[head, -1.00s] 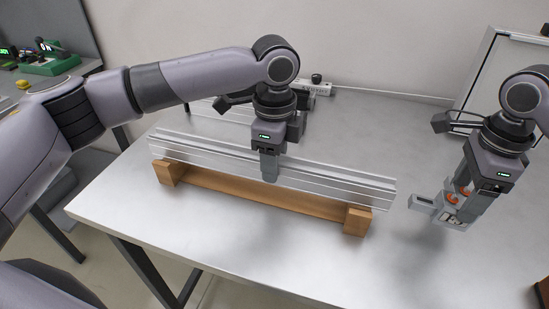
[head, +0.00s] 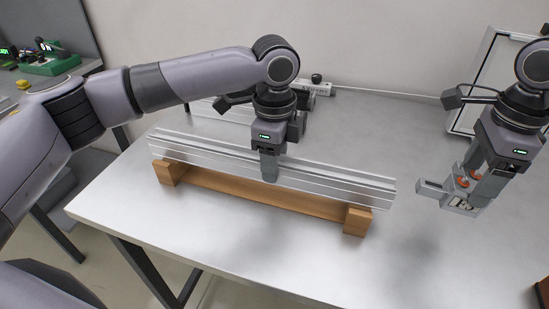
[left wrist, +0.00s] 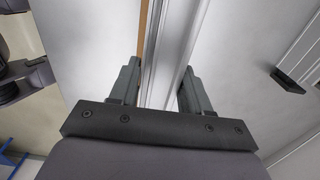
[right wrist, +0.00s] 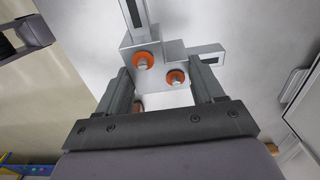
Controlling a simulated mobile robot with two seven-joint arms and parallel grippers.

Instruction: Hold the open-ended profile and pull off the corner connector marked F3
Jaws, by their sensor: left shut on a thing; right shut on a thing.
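The long silver profile (head: 330,187) lies on a wooden cradle (head: 250,198) on the table, its right end bare. My left gripper (head: 269,172) is shut on the profile near its middle; the left wrist view shows the profile (left wrist: 167,50) between the fingers. My right gripper (head: 478,192) is shut on the grey corner connector (head: 462,206), held off to the right, clear of the profile end. The right wrist view shows the connector (right wrist: 170,55) with orange rings and two protruding arms. Its marking is too small to read surely.
The grey table (head: 310,255) is clear in front and between the profile end and connector. A white-panelled frame (head: 490,75) stands at the back right. A small device (head: 318,87) with a black knob sits behind my left gripper.

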